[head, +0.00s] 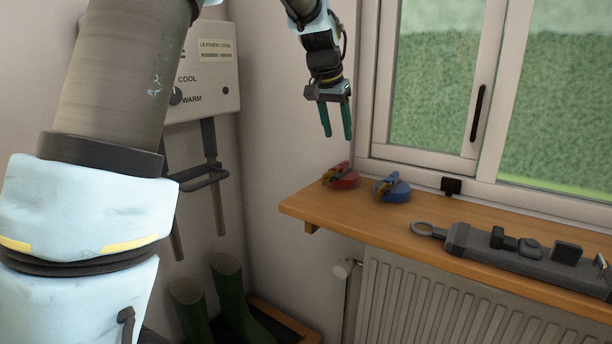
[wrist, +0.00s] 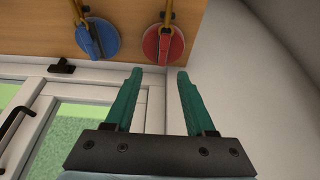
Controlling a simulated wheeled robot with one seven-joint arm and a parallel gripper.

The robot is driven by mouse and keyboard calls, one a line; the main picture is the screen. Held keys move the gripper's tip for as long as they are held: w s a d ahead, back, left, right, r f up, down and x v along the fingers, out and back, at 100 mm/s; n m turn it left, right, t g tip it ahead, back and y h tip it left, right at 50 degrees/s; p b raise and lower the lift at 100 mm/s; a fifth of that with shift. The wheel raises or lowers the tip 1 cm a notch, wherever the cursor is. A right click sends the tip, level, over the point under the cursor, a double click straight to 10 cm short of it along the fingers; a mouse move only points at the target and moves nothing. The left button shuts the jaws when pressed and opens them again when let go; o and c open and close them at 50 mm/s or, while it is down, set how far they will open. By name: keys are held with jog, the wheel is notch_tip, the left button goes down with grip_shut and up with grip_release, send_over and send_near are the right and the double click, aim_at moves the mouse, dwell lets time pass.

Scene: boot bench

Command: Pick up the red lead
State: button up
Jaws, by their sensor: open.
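The red lead (head: 342,177) is a round red piece with a clip and an orange-brown strap on top. It lies at the left end of the wooden shelf under the window. My gripper (head: 337,136) has two teal fingers pointing down, apart and empty, above the shelf's left end. In the wrist view my gripper (wrist: 160,72) is also open with nothing between the fingers.
A similar blue lead (head: 391,188) lies just right of the red one. A grey device (head: 530,262) with a ring lies farther right on the shelf (head: 420,213). The window and wall are close behind. A radiator (head: 430,300) and green boots (head: 232,300) are below.

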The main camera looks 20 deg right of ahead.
aim_at(342, 163)
jog(key=shift+w+d+f, duration=0.2)
jog(key=shift+w+f, duration=0.05)
jog(key=shift+f, duration=0.05)
jog(key=p+x, duration=0.1)
jog(key=x, duration=0.2)
jog(key=shift+w+f, duration=0.2)
jog(key=shift+f, duration=0.1)
jog(key=shift+p+x, duration=0.95)
jog(key=shift+x, duration=2.15)
grip_shut()
